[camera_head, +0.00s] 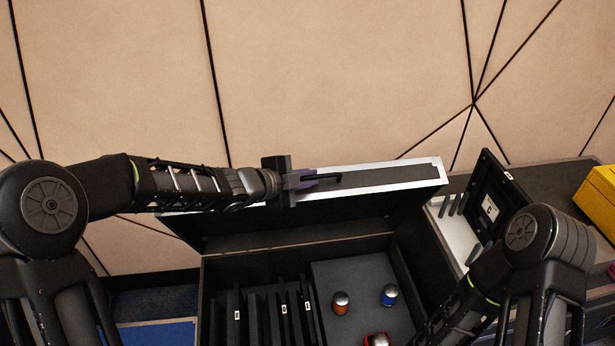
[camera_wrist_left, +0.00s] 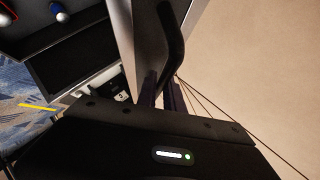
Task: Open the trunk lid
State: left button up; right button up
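The trunk (camera_head: 210,270) is a dark box below my left arm. Its lid (camera_head: 390,180) is raised and tilted up, with a light metal edge, and the inside is exposed. A dark bar handle (camera_head: 328,177) sits on the lid's edge. My left gripper (camera_head: 308,181) has its purplish fingers at the handle's left end. In the left wrist view, the fingers (camera_wrist_left: 164,96) close around the dark handle (camera_wrist_left: 174,45) beside the lid's pale edge (camera_wrist_left: 120,40). My right arm comes in at the lower right; its gripper is out of the picture.
A second open case (camera_head: 490,200) and a yellow box (camera_head: 598,195) stand at right. A panelled wall (camera_head: 330,80) rises behind.

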pick_arm(q)
jog(key=o, duration=0.4)
jog(key=shift+f, duration=0.1)
jog(key=shift+o, duration=0.2)
jog(key=shift+s, duration=0.1)
